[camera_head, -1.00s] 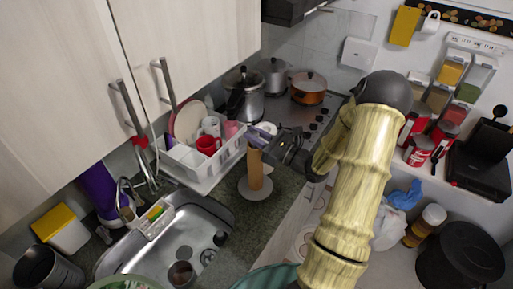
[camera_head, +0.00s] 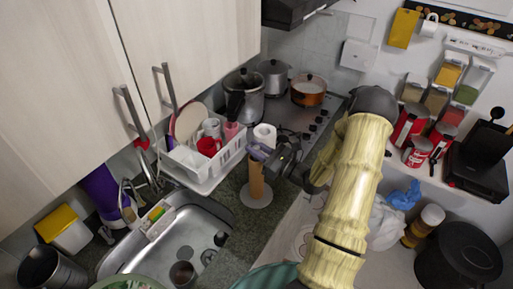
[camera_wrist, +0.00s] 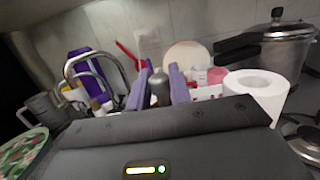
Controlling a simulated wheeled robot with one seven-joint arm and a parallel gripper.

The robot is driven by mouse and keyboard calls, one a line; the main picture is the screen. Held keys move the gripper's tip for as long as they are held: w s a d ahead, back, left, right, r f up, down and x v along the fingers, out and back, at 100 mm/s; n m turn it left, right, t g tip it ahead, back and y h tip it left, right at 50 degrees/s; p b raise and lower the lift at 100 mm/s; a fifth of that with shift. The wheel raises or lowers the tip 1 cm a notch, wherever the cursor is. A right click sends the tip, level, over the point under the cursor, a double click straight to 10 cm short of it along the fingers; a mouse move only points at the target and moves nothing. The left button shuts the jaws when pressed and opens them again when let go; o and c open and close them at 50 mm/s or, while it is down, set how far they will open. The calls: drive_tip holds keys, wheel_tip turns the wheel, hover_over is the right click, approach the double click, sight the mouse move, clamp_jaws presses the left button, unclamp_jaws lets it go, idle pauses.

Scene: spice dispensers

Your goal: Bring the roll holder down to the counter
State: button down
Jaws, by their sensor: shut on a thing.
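The roll holder (camera_head: 257,190) is a brown upright post on a round grey base, between the sink and the stove. My gripper (camera_head: 262,152) is at the top of the post. In the wrist view its two purple fingers (camera_wrist: 158,78) stand on either side of a grey knob-like top, and they are shut on it. The holder looks upright. Its base is over or on the dark counter (camera_head: 233,220); I cannot tell whether it touches. A white paper roll (camera_head: 265,135) is just behind the gripper; it also shows in the wrist view (camera_wrist: 258,88).
A white dish rack (camera_head: 232,152) with cups and plates stands left of the holder. The steel sink (camera_head: 190,235) is in front of it at the left. Pots stand on the stove (camera_head: 298,115) behind. Some dark counter around the base is bare.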

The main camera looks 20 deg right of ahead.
drive_tip(key=c, duration=1.6)
unclamp_jaws()
drive_tip(key=shift+f, duration=0.15)
drive_tip(key=shift+c, duration=0.2)
drive_tip(key=o, duration=0.4)
drive_tip(key=shift+c, duration=0.2)
drive_tip(key=b+v, duration=0.5)
drive_tip(key=v, duration=0.7)
